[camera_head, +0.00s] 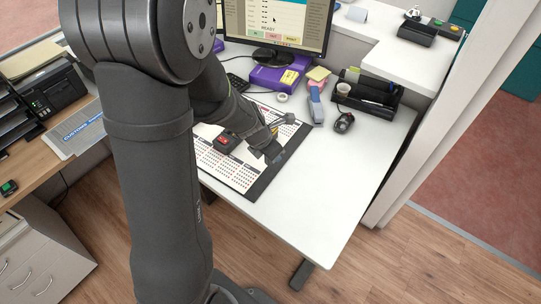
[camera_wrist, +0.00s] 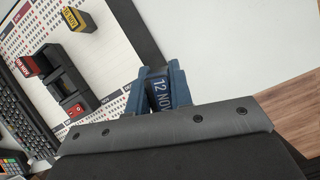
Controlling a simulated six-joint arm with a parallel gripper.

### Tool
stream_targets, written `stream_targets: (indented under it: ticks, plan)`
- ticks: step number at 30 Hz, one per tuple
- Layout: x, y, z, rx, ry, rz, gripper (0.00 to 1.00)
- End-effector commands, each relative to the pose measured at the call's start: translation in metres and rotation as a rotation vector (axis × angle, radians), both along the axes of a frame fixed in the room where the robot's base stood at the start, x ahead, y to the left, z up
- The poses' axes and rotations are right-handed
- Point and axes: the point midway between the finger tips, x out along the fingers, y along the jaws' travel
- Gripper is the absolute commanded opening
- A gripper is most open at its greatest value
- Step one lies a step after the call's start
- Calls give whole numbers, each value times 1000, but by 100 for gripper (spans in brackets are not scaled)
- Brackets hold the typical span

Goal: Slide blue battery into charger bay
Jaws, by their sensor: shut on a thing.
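My gripper (camera_wrist: 157,90) is shut on the blue battery (camera_wrist: 160,94), which has "12 NOV" printed on it and sits between the two blue-grey fingers. In the head view my gripper (camera_head: 273,153) is over the front right part of the desk mat, and the battery cannot be made out. The dark charger (camera_wrist: 68,84) lies on the mat to the left of my gripper in the wrist view, apart from it. The charger has dark openings on top.
A yellow battery (camera_wrist: 75,18) lies on the calendar mat (camera_wrist: 112,55) beyond the charger. A keyboard (camera_wrist: 20,110) is left of the charger. A mouse (camera_head: 344,122), stapler (camera_head: 316,104) and black organizer (camera_head: 366,98) stand at the right. The white desk (camera_head: 320,180) at front right is clear.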

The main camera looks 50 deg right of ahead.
Motion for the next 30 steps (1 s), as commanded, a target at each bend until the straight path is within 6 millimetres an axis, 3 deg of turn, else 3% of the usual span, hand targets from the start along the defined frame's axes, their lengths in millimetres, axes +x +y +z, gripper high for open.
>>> stream_targets:
  ticks: [8, 16, 30]
  plan:
    - [24, -27, -7, -1, 3, -457, 0]
    - [61, -50, -14, 0, 0, -1054, 0]
    - [141, -64, -22, 3, 1, -2061, 0]
